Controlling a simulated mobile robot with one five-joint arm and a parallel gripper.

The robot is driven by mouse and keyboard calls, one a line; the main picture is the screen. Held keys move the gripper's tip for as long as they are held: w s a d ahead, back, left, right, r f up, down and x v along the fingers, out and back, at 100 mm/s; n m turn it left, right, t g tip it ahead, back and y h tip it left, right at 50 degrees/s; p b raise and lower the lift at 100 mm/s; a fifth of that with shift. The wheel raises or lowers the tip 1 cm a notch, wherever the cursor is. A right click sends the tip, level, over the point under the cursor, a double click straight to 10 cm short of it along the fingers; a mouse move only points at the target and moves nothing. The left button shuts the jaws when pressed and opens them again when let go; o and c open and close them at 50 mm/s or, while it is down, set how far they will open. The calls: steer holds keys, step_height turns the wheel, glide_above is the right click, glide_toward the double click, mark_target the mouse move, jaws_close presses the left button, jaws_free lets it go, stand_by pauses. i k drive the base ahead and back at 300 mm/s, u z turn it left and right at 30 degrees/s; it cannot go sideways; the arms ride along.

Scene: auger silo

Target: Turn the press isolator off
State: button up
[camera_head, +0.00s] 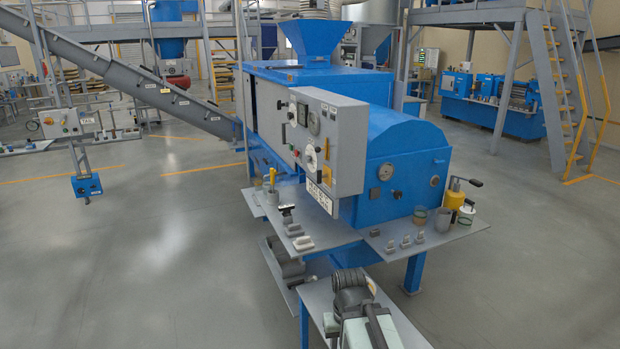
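The blue press (400,150) stands in the middle, with a hopper on top. A grey control box (337,140) is fixed to its side, and its front faces left and is seen at a steep angle. On that front are gauges, small coloured buttons and a pale round plate with a dark knob (311,160), low down, which looks like a rotary switch. I cannot tell for sure that this is the isolator, nor read its position. A white label plate (320,197) hangs under the box; its text is unclear.
Grey shelves (400,240) with cups, a yellow can (454,195) and small parts jut out below the box. An inclined auger (130,80) runs left. Open floor (150,250) lies front left.

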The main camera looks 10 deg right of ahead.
mark_target(320, 176)
steer(key=u, duration=0.2)
steer(key=k, duration=0.7)
steer(key=z, duration=0.25)
steer(key=i, duration=0.7)
steer(key=u, duration=1)
steer(key=i, duration=1.9)
steer(key=u, duration=0.65)
